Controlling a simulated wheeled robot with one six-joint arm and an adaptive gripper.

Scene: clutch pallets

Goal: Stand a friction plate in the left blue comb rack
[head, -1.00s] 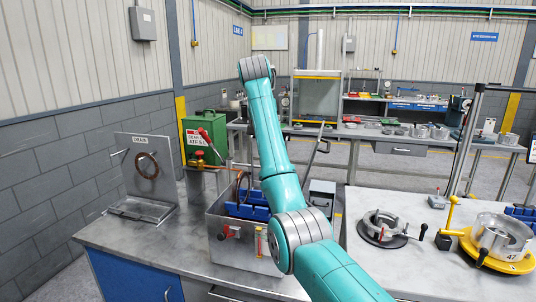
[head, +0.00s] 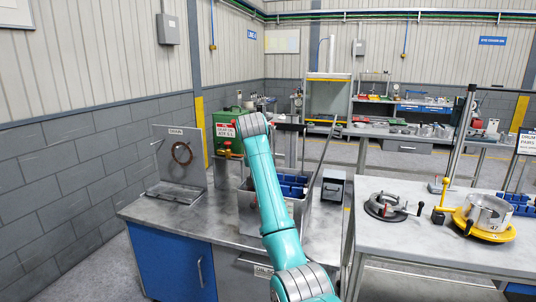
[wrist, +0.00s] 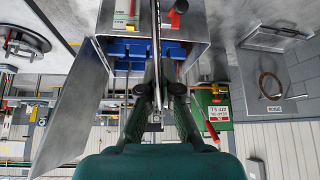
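My gripper (wrist: 157,70) shows in the wrist view above the open metal bath; my arm hides it in the head view. Its fingers are close together on a thin grey strip (wrist: 155,25), which looks like a friction plate seen edge-on. The blue comb racks are inside the bath (head: 299,222). In the head view one rack (head: 293,186) shows right of my arm, and the left one is mostly hidden behind it. In the wrist view, which is upside down, blue rack parts (wrist: 173,51) lie on both sides of the strip. Contact between plate and rack cannot be told.
A brown ring (head: 182,152) hangs on the drain stand (head: 194,172) at the left. A green oil can (head: 226,130) stands behind the bath. The bath's raised lid (wrist: 75,115) is at its side. A clutch fixture (head: 385,205) and a yellow-based one (head: 487,220) stand on the right table.

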